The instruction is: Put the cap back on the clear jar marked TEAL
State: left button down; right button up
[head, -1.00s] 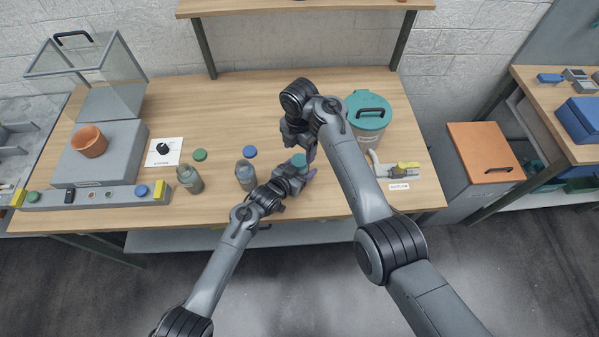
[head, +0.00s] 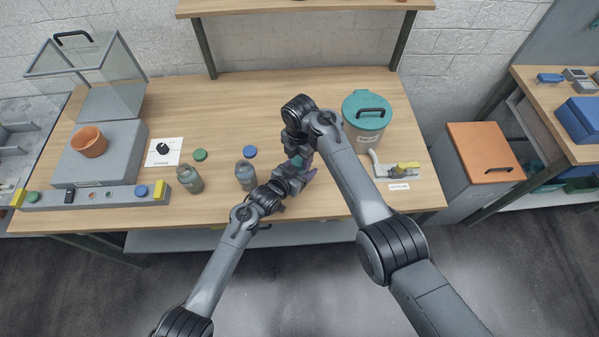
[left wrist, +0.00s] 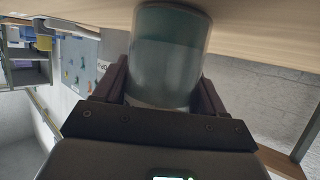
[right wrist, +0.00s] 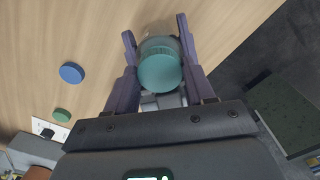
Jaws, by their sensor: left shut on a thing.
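My left gripper (left wrist: 164,98) is shut on the clear jar (left wrist: 168,45), whose body fills the space between its fingers. In the head view the left gripper (head: 296,177) holds it above the front of the bench, right of center. The teal cap (right wrist: 160,70) is at the jar's mouth, with glass (right wrist: 160,38) showing past its rim. My right gripper (right wrist: 156,32) is over the jar with one finger on each side of the cap; whether they press on it cannot be told. The TEAL marking is not readable.
Two other jars (head: 190,179) (head: 246,175) stand to the left on the bench (head: 240,110). A green cap (head: 200,155) and a blue cap (head: 250,152) lie behind them. A teal-lidded bin (head: 367,115) and a pipe with a yellow valve (head: 405,167) are at right.

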jog(key=c, duration=0.5)
jog(key=m, duration=0.3)
jog(key=o, duration=1.1)
jog(key=shift+o, duration=0.2)
jog(key=shift+r, duration=0.1)
jog(key=shift+r, duration=2.15)
